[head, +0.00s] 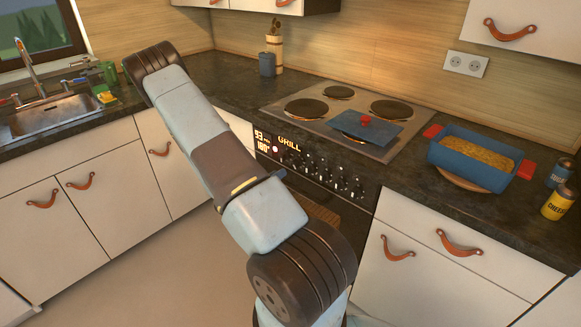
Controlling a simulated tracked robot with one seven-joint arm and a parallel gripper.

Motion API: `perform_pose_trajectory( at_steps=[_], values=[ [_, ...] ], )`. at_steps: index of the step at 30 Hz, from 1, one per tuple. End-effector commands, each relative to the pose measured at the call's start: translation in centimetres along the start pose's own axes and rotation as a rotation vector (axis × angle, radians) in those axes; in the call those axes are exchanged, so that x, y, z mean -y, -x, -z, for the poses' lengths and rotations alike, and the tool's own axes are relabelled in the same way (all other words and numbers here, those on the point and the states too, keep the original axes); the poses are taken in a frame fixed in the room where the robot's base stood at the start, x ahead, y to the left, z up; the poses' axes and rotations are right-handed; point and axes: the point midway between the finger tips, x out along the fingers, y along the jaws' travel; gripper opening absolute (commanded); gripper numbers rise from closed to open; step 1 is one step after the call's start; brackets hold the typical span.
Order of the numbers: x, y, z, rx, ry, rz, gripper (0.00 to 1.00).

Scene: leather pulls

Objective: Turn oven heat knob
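The oven (315,190) is set into the counter run below the hob. Its black control panel carries a row of several small knobs (325,178). The panel's display (275,143) is lit and reads "GRILL", with "180°" and another number at its left. My arm stretches across the middle of the picture, in front of the oven's left part, and hides some of the oven door. My gripper does not show in this view. I cannot tell which knob sets the heat or how the knobs are turned.
A blue lid (366,129) with a red knob lies on the hob (310,122). A blue dish (470,160) of food stands right of it on the counter. Two tins, one yellow (558,204), are at the far right. A sink (55,117) is at left.

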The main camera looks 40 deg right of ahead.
Motion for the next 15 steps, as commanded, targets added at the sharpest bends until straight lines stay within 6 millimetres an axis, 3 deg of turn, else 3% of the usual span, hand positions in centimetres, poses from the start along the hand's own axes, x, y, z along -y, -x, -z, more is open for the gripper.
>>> perform_pose_trajectory(
  at_steps=[6,15],
  values=[
    [0.0,-4.0,0.0,0.001,0.000,-0.002,0.39],
    [0.0,-7.4,0.0,0.001,-0.001,0.001,0.39]
  ],
)
